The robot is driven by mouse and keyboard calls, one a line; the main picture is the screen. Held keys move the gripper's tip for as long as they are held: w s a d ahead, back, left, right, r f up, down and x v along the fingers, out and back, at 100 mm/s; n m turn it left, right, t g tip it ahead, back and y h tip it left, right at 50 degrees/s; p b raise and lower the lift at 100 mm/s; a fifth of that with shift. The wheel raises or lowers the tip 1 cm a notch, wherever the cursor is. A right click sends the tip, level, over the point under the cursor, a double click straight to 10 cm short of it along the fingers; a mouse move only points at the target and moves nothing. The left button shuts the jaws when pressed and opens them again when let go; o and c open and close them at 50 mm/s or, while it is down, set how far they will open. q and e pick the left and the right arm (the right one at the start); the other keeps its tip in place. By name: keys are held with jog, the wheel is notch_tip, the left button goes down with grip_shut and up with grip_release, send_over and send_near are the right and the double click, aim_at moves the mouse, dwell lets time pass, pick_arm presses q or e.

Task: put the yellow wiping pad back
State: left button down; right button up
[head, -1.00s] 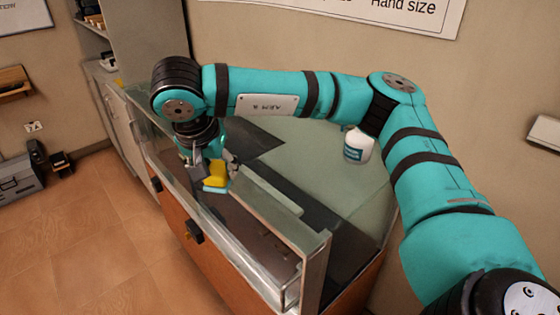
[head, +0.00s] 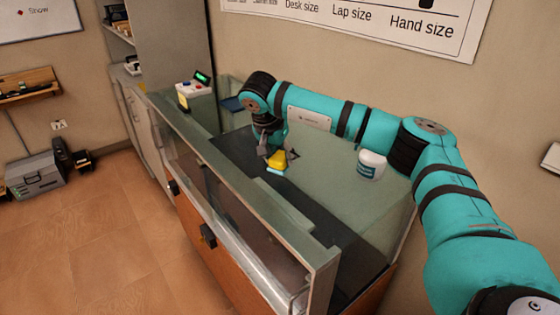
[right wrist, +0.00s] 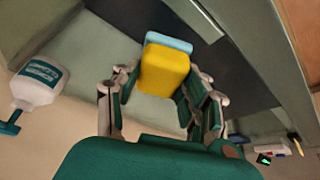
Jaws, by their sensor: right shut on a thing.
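The yellow wiping pad (head: 277,159) has a light blue face on its lower side. It is in my right gripper (head: 278,155), over the dark strip inside the glass-sided display case (head: 325,258). In the right wrist view the pad (right wrist: 164,70) sits between the two fingers of my right gripper (right wrist: 158,90), with the blue face pointing away from the palm. Whether the pad touches the surface below, I cannot tell. My left gripper is not in view.
A white bottle with a teal label (head: 371,165) stands in the case, right of the gripper; it also shows in the right wrist view (right wrist: 38,82). A white device with a green display (head: 194,92) sits at the case's far left corner. Glass walls edge the case.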

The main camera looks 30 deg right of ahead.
aim_at(279, 165)
jog(key=shift+f+p, duration=0.95)
jog(key=shift+f, duration=0.65)
jog(key=shift+d+f, duration=0.1)
jog(key=shift+f, duration=0.15)
jog(key=shift+f, duration=0.1)
jog(key=o, duration=1.1)
jog(key=shift+r, duration=0.3)
jog(key=b+v, duration=0.4)
jog(key=v, duration=0.7)
jog(key=shift+a+r, duration=0.25)
jog(key=shift+r, duration=0.1)
